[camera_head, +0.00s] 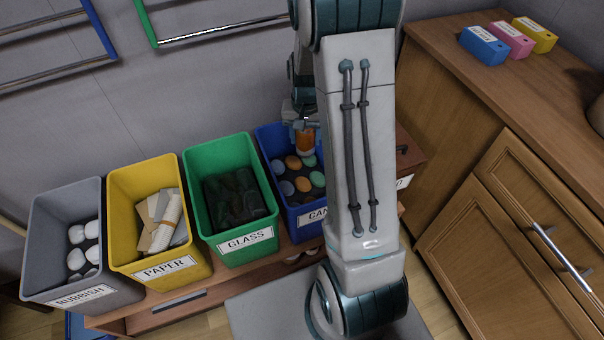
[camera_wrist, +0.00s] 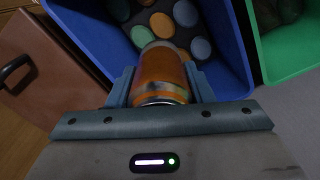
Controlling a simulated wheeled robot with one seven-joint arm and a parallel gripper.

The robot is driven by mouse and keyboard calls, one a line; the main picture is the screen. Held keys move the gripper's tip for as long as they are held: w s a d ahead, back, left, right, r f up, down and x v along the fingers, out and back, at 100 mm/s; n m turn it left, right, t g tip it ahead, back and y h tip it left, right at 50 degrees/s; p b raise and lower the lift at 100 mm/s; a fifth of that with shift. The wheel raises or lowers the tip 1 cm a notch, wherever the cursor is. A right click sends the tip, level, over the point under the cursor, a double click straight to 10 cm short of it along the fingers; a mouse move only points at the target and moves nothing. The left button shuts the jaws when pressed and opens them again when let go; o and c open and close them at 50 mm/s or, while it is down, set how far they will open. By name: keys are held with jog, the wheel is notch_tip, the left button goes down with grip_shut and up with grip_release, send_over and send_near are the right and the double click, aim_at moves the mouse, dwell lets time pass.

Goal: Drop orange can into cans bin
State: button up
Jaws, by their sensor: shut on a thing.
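The orange can (camera_wrist: 160,75) is between the fingers of my gripper (camera_wrist: 160,88), which is shut on it. In the head view the orange can (camera_head: 305,141) shows at the back of the blue cans bin (camera_head: 265,150), with my gripper (camera_head: 304,128) around its upper part. In the wrist view the can's far end points into the blue cans bin (camera_wrist: 88,35), over the cans lying inside. How far the can is above those cans is hard to tell. My arm hides the right part of the bin in the head view.
Left of the blue bin stand the green glass bin (camera_head: 193,180), yellow paper bin (camera_head: 125,210) and grey rubbish bin (camera_head: 45,245). A brown bin (camera_head: 408,155) is partly hidden at right. A wooden cabinet (camera_head: 450,70) carries three small boxes.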

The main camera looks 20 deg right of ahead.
aim_at(309, 152)
jog(key=shift+s+d+m, duration=0.3)
jog(key=shift+d, duration=0.1)
jog(key=shift+f, duration=0.3)
notch_tip(309, 152, down, 6)
jog(key=b, duration=0.5)
jog(key=shift+r, duration=0.2)
jog(key=o, duration=1)
jog(key=shift+r, duration=0.15)
notch_tip(309, 152, up, 14)
jog(key=p, duration=0.4)
jog(key=shift+f, duration=0.2)
